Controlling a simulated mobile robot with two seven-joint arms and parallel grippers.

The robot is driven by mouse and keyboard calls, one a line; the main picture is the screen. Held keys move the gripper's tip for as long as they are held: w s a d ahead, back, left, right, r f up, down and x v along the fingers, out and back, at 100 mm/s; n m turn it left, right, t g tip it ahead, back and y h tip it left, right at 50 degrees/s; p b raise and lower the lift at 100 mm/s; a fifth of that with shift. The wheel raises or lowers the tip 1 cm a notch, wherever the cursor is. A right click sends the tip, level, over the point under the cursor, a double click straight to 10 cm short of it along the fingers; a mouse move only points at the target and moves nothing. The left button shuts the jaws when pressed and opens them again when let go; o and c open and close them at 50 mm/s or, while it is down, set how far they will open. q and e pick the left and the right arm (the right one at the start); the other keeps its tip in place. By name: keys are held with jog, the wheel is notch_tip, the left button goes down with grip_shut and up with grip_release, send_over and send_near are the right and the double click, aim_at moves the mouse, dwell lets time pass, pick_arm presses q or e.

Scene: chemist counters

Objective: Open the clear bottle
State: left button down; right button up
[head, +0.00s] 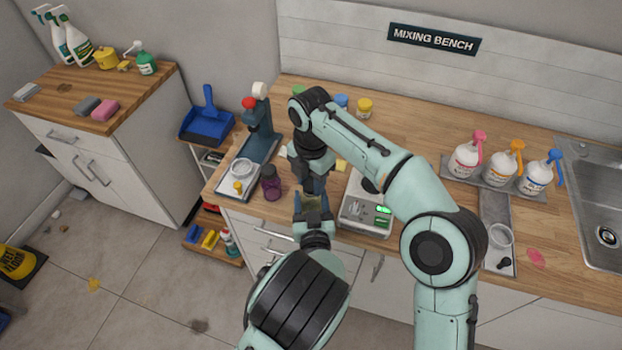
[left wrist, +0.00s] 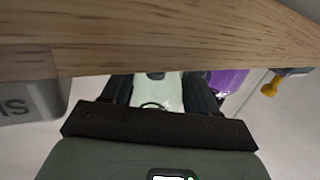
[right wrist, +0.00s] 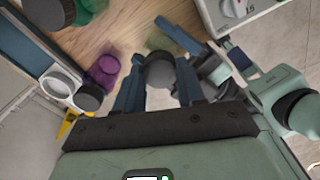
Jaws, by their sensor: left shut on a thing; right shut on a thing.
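The clear bottle is mostly hidden between my two grippers over the bench's front edge. A pale greenish see-through part of it (head: 312,202) shows in the head view, and also beyond the cap in the right wrist view (right wrist: 158,43). My right gripper (head: 311,186) points down from above and is shut on the dark grey cap (right wrist: 160,71). My left gripper (head: 312,207) reaches in from the front, below the right one, and is shut on the bottle body. Whether cap and bottle are still joined cannot be told.
A purple bottle (head: 271,183) stands just left of the grippers, near a dark blue stand (head: 261,135). A scale (head: 366,212) with a green display is close on the right. Spray bottles (head: 501,165) and a sink (head: 603,200) are farther right.

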aim_at(311, 187)
jog(key=shift+r, duration=0.15)
jog(key=shift+r, duration=0.9)
jog(key=shift+r, duration=2)
pick_arm(q)
jog(key=shift+c, duration=1.1)
grip_release()
pick_arm(e)
jog(key=f+b, duration=0.2)
jog(key=shift+s+f, duration=0.35)
jog(key=shift+f, duration=0.05)
pick_arm(q)
jog(key=s, duration=1.2)
jog(key=shift+d+r, duration=0.3)
jog(key=shift+d, duration=0.15)
pick_arm(e)
jog(key=shift+f, duration=0.1)
